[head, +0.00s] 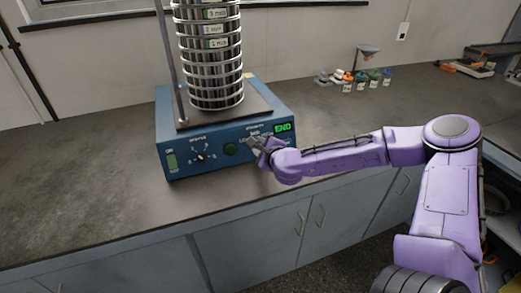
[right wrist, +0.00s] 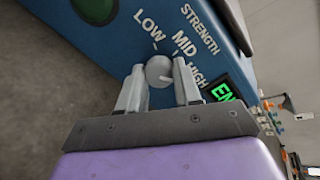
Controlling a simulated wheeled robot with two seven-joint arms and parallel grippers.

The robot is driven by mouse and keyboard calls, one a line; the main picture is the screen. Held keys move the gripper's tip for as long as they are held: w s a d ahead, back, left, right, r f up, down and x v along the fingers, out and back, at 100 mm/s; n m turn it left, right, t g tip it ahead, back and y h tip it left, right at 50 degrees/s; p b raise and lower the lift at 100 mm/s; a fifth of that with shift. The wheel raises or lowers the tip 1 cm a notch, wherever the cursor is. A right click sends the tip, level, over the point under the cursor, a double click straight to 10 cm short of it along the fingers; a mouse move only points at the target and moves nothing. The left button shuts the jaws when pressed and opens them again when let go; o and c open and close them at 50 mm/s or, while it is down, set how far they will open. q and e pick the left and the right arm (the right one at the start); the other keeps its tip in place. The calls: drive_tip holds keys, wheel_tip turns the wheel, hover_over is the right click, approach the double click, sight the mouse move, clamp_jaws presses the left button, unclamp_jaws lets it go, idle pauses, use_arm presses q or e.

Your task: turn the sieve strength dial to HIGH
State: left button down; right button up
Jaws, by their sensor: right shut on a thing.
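The blue sieve shaker (head: 205,165) stands on the bench with a green "END" display on its front panel. The strength dial (right wrist: 159,70) is a small grey knob below the LOW, MID and HIGH labels in the right wrist view. Its short white mark points right, roughly to the HIGH side; the exact setting is hard to tell. My right gripper (right wrist: 160,84) has one finger on each side of the dial and is shut on it. In the head view my right gripper (head: 258,148) covers the dial. My left gripper is not in view.
A stack of round sieves (head: 210,55) stands on the shaker, beside an upright rod. A green button (head: 231,149) and a second dial (head: 201,157) are left of my gripper. The left bench is clear.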

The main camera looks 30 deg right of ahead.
idle(0.5)
drive_tip(key=o, duration=1)
drive_tip(key=shift+o, duration=0.2)
drive_tip(key=p+v, duration=0.5)
drive_tip(key=v, duration=0.5)
drive_tip(key=shift+s, duration=0.2)
drive_tip(key=shift+a+r, duration=0.1)
